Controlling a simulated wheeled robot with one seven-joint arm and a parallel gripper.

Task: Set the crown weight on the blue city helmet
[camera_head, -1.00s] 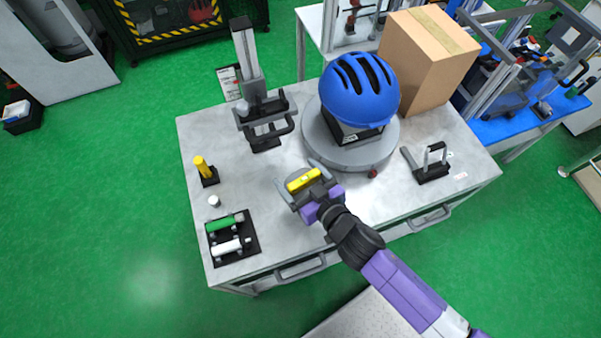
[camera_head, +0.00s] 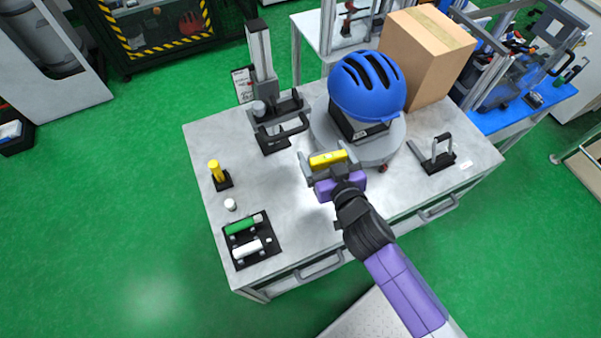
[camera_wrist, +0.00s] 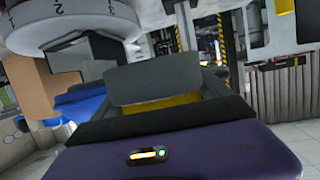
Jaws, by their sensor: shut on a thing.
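The blue city helmet (camera_head: 366,88) sits upright on a dark block on a grey round turntable (camera_head: 385,152). Its vented crown is bare. My gripper (camera_head: 328,160) is shut on a yellow bar-shaped piece (camera_head: 326,161), apparently the crown weight, above the table to the front left of the helmet. The gripper and piece are apart from the helmet in the picture.
A grey column stand (camera_head: 265,85) with a bracket is behind the gripper. A yellow post (camera_head: 217,172), a small white cylinder (camera_head: 230,205) and a tray (camera_head: 262,262) with green and white cylinders are at left. A handled tool (camera_head: 436,158) is right; a cardboard box (camera_head: 428,55) stands behind.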

